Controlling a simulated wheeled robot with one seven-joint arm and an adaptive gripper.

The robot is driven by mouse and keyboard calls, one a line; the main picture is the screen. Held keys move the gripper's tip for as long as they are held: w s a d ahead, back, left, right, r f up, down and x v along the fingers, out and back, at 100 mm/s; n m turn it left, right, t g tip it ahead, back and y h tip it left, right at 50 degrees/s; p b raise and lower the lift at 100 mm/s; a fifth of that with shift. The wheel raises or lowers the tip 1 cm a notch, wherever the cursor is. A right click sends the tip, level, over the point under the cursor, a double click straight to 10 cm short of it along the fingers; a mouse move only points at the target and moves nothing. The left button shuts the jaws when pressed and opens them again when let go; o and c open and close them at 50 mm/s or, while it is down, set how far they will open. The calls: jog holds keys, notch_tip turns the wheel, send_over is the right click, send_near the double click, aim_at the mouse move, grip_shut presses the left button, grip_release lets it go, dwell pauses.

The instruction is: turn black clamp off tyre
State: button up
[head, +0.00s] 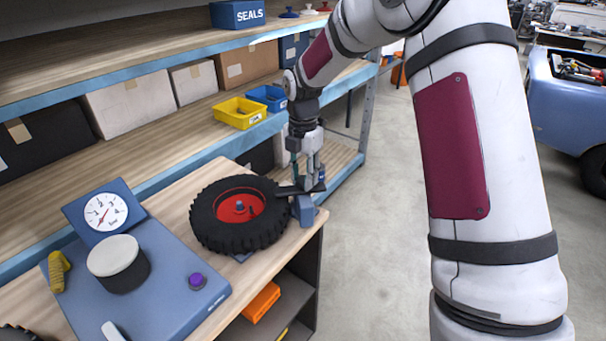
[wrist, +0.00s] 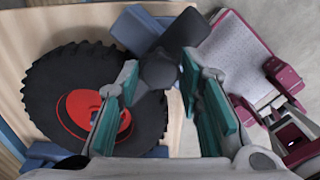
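The black tyre (head: 212,222) with a red hub lies flat near the bench's right end; it also shows in the wrist view (wrist: 50,95). The black clamp (head: 291,190) sits on a blue post (head: 304,211) at the tyre's right side, its arm reaching over the tyre's edge. In the wrist view the clamp's round head (wrist: 158,70) shows between my two fingers. My gripper (head: 307,176) points down over the clamp. Its teal-padded fingers (wrist: 160,85) are apart, with visible gaps to the clamp's head. Their height against the clamp is hard to tell.
A blue base with a dial gauge (head: 105,212), a white-topped black cylinder (head: 118,264) and a purple button (head: 197,281) are left of the tyre. Shelves behind hold boxes and a yellow bin (head: 239,112). Open floor (head: 375,240) lies right of the bench.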

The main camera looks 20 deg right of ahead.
grip_shut()
jog(key=shift+m, duration=0.3)
jog(key=m+b, duration=0.1)
jog(key=m, duration=0.2)
jog(key=shift+m, duration=0.3)
jog(key=m, duration=0.4)
jog(key=shift+m+b, duration=0.3)
jog(key=shift+b, duration=0.05)
jog(key=m, duration=0.4)
jog(key=shift+m+b, duration=0.3)
jog(key=shift+b, duration=0.05)
jog(key=shift+m+b, duration=0.3)
jog(key=shift+m, duration=1.9)
